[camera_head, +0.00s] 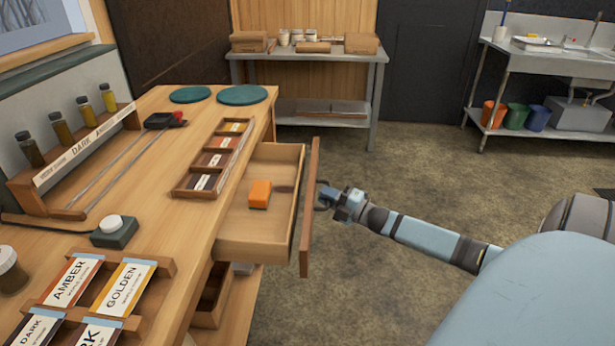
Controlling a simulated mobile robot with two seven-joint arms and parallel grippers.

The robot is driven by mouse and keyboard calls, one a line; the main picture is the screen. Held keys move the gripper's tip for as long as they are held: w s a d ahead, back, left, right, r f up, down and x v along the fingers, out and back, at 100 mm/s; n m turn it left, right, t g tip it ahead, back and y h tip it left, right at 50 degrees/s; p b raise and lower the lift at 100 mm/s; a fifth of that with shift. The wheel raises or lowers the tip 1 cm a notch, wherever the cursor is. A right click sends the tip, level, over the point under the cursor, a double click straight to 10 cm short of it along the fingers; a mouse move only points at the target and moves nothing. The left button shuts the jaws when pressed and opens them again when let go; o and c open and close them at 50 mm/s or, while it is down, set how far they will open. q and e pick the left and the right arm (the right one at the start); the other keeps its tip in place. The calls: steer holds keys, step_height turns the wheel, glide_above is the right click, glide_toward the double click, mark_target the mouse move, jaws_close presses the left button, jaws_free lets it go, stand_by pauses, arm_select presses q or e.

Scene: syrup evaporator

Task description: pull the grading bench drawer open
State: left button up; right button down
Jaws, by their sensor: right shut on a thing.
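The grading bench (189,227) is a wooden bench on the left. Its drawer (254,230) stands pulled out to the right, and I can see inside it. An orange block (260,194) and a dark, thin item lie in the drawer. The drawer front (311,215) is seen nearly edge-on. My right gripper (326,199) is at the outer side of the drawer front, shut on the handle, which is mostly hidden by the fingers. My left gripper is not in view.
On the bench are a divided wooden tray (178,192), a rack of syrup bottles (85,145), grade cards (124,287) and green discs (242,95). A metal table (376,62) stands behind, with a sink (570,62) at far right.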

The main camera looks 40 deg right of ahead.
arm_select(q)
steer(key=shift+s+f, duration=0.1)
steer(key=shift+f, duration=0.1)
arm_select(e)
steer(key=shift+s+d, duration=0.65)
steer(key=shift+s, duration=0.15)
steer(key=c, duration=1.4)
jaws_free()
steer(key=shift+c, duration=0.2)
arm_select(q)
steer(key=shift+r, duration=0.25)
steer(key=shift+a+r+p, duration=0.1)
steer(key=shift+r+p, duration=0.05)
steer(key=shift+p, duration=0.7)
arm_select(e)
steer(key=v, duration=1.4)
